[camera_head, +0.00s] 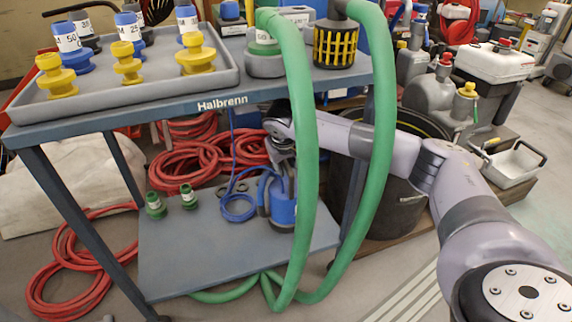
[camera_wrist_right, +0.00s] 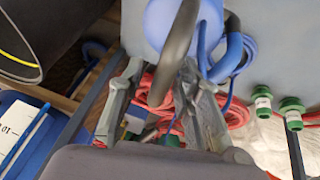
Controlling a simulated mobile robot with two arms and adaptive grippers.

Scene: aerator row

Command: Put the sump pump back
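The blue sump pump (camera_head: 284,208), with a grey side part and a dark handle, stands upright on the lower shelf (camera_head: 200,264) of the blue-grey cart. A green hose (camera_head: 305,150) hides its right side. My right gripper (camera_head: 282,165) reaches in under the top shelf, just above the pump. In the right wrist view the pump (camera_wrist_right: 190,22) is at the top. The fingers of my right gripper (camera_wrist_right: 163,72) are apart, with the dark handle (camera_wrist_right: 178,45) running between them; contact cannot be told. My left gripper is not in view.
A blue cable coil (camera_head: 238,208) and two green fittings (camera_head: 188,196) sit left of the pump. The top shelf (camera_head: 215,103) overhangs, with a grey tray (camera_head: 120,101) of fittings and a yellow strainer (camera_head: 335,46). Red hoses (camera_head: 85,270) lie on the floor. The shelf's front is bare.

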